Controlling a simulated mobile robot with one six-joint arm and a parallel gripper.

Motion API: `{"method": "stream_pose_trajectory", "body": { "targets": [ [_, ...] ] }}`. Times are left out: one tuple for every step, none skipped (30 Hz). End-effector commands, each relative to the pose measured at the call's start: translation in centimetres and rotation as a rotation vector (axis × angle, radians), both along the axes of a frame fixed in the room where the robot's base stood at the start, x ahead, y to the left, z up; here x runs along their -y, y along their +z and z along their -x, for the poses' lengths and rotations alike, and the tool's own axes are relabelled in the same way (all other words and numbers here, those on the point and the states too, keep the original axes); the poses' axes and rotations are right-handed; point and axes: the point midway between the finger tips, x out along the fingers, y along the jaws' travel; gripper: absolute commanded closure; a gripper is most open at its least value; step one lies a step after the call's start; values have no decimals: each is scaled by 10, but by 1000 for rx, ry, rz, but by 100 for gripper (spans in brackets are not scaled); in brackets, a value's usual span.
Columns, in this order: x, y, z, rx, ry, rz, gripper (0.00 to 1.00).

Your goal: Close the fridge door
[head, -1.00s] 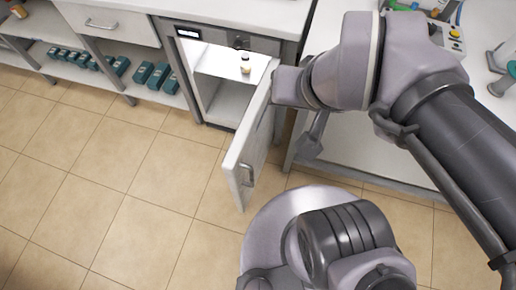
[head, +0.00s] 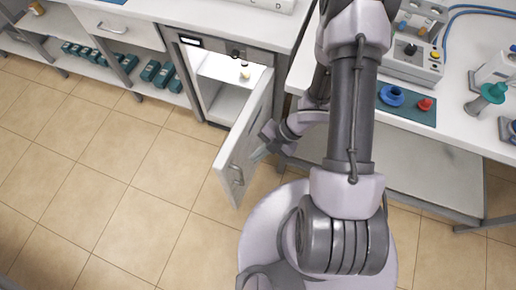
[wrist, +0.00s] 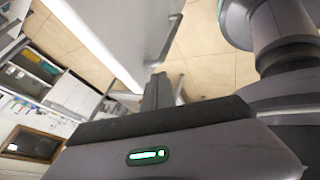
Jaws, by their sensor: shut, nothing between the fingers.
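The small white fridge (head: 208,104) is built in under the bench, and its inside shows. Its door (head: 243,140) stands wide open, swung out toward me, with a handle (head: 238,175) near the free edge. My gripper (head: 259,154) is shut and empty, at the right, outer side of the door near its free half. Whether it touches the door cannot be told. In the wrist view the door (wrist: 120,35) fills the upper left, and the shut fingers (wrist: 158,92) point toward its edge.
A bench (head: 440,165) with a lower shelf stands right of the door, close to my arm. Teal boxes (head: 160,74) sit on a low shelf at left. The tiled floor (head: 110,190) left of the door is clear.

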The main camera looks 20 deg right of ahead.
Motion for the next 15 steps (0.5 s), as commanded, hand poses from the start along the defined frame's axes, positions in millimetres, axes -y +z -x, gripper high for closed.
{"method": "stream_pose_trajectory", "body": {
  "targets": [
    [-7,-15,0,-2,2,0,100],
    [-11,-21,0,-2,2,0,100],
    [-16,-28,0,-2,2,0,100],
    [-20,-33,0,-2,0,1,100],
    [-24,-38,-1,-2,1,1,100],
    [-29,-44,-1,-2,0,1,100],
    [-32,-49,-1,-3,1,1,100],
    [-36,-48,-5,1,2,2,100],
    [-42,-45,-11,2,2,4,100],
    [-45,-45,-14,2,2,4,100],
    [-49,-44,-16,2,0,3,100],
    [-52,-44,-20,1,0,4,100],
    [-54,-44,-22,0,0,4,100],
    [-56,-43,-24,0,-1,4,100],
    [-58,-43,-26,0,-1,4,100]
  ]
}}
